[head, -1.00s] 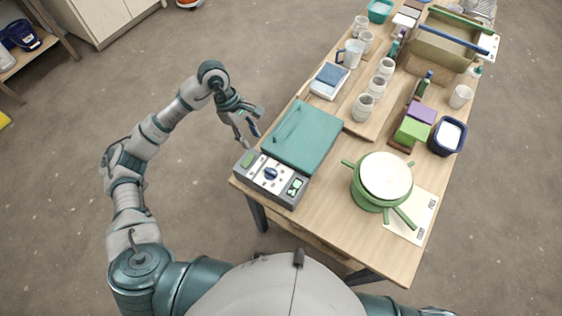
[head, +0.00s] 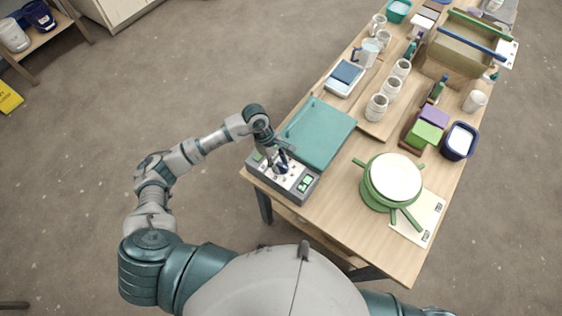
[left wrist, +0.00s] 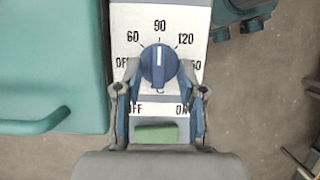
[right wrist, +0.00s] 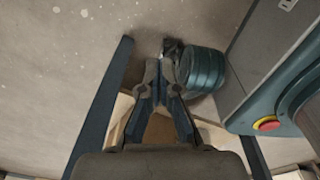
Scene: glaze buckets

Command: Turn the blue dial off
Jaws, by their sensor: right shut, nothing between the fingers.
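The blue dial (left wrist: 158,66) sits on a white panel, its white pointer line toward the 90 mark. An OFF mark lies at the dial's left, partly hidden by a finger. My left gripper (left wrist: 160,74) is open, with one finger on each side of the dial; I cannot tell whether they touch it. In the head view, my left gripper (head: 279,163) is over the control box (head: 300,190) and partly covers the dial. My right gripper (right wrist: 160,65) is shut and empty, away from the dial.
A green switch (left wrist: 156,133) lies below the dial, between OFF and ON labels. A flat teal lid (head: 322,135) adjoins the control box. A green pot-like vessel (head: 393,180) stands to the right on the table. Mugs and bins stand farther back.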

